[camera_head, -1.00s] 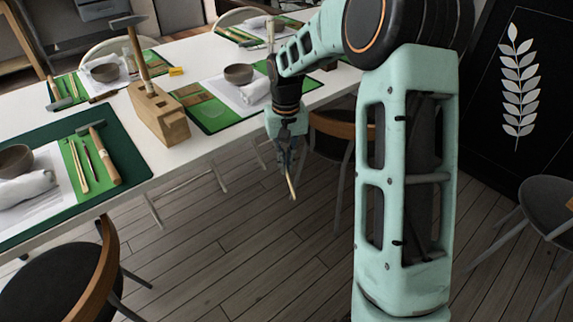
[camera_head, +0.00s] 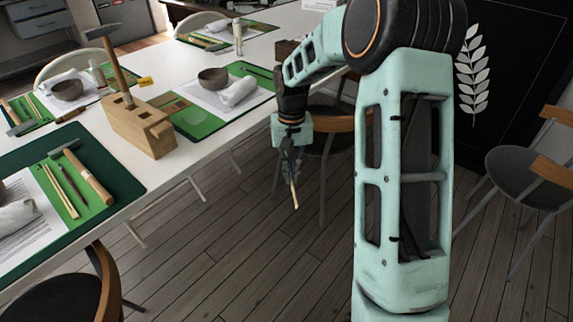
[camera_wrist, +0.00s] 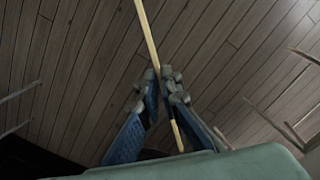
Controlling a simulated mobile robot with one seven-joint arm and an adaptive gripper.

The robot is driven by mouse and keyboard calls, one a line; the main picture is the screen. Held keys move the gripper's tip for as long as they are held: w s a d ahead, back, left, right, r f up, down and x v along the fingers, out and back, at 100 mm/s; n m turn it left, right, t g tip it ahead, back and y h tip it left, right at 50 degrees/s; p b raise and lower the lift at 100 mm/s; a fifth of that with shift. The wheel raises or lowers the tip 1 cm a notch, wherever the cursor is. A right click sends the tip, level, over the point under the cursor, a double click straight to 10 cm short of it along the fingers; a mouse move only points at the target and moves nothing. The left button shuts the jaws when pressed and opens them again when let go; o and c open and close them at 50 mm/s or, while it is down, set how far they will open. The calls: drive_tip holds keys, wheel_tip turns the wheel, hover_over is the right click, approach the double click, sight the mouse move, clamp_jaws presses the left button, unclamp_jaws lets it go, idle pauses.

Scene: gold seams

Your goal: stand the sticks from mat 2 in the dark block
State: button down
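My gripper (camera_head: 291,157) hangs over the floor to the right of the table, shut on a thin pale stick (camera_head: 294,195). In the wrist view the fingers (camera_wrist: 162,85) pinch this stick (camera_wrist: 148,35), which sticks out on both sides of them. A dark brown block (camera_head: 287,48) shows partly at the table's far right edge, behind my arm; its top is hard to make out. A green mat (camera_head: 201,127) with a bowl and a rolled cloth lies in the middle. I cannot read which mat is mat 2.
A tan wooden block (camera_head: 152,137) with an upright hammer stands on the white table (camera_head: 190,150). The near green mat (camera_head: 115,172) carries two pale sticks (camera_head: 62,192), a dark thin tool and a hammer. Chairs stand at the near left, behind my gripper and at right (camera_head: 525,165).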

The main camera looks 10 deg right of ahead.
drive_tip(key=s+d+f+m+g+y+b, duration=0.1)
drive_tip(key=s+d+f+m+g+y, duration=0.1)
drive_tip(key=s+f+m+y, duration=0.5)
drive_tip(key=s+d+f+m+g+y+b, duration=0.1)
drive_tip(key=s+d+f+m+b, duration=0.3)
drive_tip(key=f, duration=0.8)
drive_tip(key=d+f+m+t+y, duration=0.1)
drive_tip(key=d+f+m+t, duration=0.2)
drive_tip(key=f+m+t, duration=0.3)
drive_tip(key=d+f+m+t+y, duration=0.2)
drive_tip(key=d+f+m+t, duration=0.2)
drive_tip(key=m+t, duration=0.6)
drive_tip(key=shift+w+d+f+t, duration=0.25)
drive_tip(key=shift+w+f+t, duration=0.15)
drive_tip(key=shift+f+t, duration=0.5)
drive_tip(key=shift+r, duration=0.15)
